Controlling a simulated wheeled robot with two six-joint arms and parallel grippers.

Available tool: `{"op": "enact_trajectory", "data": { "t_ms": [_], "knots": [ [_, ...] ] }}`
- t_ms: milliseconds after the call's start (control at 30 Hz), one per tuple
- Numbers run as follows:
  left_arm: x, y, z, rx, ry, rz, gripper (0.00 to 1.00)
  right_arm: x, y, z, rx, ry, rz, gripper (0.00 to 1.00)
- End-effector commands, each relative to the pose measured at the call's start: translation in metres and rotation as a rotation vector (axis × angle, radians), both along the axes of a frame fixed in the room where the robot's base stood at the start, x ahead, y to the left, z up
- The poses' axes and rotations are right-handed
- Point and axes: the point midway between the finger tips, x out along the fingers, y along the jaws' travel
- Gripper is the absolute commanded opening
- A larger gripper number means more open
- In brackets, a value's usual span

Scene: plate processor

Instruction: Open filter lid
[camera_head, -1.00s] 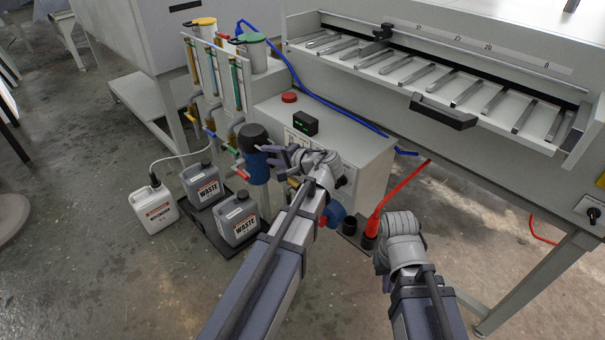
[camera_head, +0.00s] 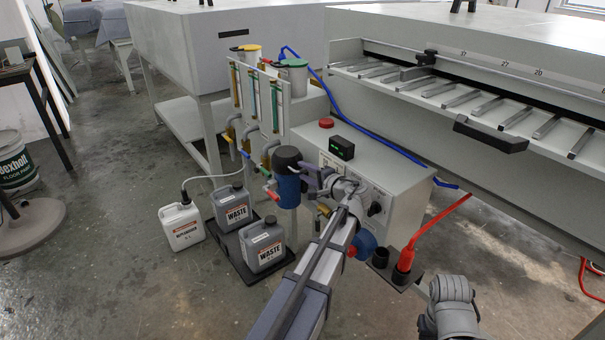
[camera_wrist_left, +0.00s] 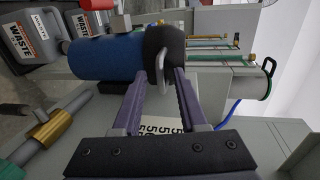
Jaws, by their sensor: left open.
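The filter is a blue upright cylinder (camera_head: 288,191) with a black lid (camera_head: 287,157), left of the control box. In the left wrist view the blue body (camera_wrist_left: 105,58) lies sideways, and a metal loop handle (camera_wrist_left: 161,64) shows on the black lid (camera_wrist_left: 170,40). The lid sits on the body. My left gripper (camera_head: 308,179) is right beside the lid. Its purple fingers (camera_wrist_left: 164,76) are open, with the loop between or just ahead of their tips; I cannot tell whether they touch. My right gripper is not visible; only part of that arm shows at lower right.
Two grey waste jugs (camera_head: 264,246) stand in a black tray (camera_head: 229,246), beside a white jug (camera_head: 181,227). The control box (camera_head: 388,180) has a red button (camera_head: 326,123). A red cable (camera_head: 440,217) runs to the right.

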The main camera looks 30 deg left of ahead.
Motion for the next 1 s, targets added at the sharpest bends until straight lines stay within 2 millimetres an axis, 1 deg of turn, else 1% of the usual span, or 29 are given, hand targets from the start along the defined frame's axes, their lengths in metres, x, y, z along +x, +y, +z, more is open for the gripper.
{"op": "enact_trajectory", "data": {
  "t_ms": [33,100,200,500,567,867,900,1000],
  "knots": [
    [0.003,0.006,-0.002,0.000,-0.001,0.001,0.42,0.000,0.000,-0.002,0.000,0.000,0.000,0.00],
    [0.005,0.011,-0.003,0.000,-0.001,0.001,0.42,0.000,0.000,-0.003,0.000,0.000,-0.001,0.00],
    [0.007,0.016,-0.004,-0.001,-0.001,0.000,0.42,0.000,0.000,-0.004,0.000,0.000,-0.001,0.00],
    [0.007,0.017,-0.004,-0.001,-0.001,-0.001,0.42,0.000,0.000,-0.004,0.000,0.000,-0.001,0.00],
    [0.007,0.017,-0.004,-0.001,-0.001,-0.001,0.37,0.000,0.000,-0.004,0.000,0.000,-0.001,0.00],
    [0.007,0.017,-0.004,0.000,-0.001,-0.001,0.03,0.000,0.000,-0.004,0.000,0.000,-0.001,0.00],
    [0.007,0.017,-0.004,-0.001,-0.001,-0.001,0.00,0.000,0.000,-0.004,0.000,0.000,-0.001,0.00],
    [0.007,0.017,-0.004,-0.001,-0.001,-0.001,0.00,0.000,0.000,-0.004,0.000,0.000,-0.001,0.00]
  ]
}}
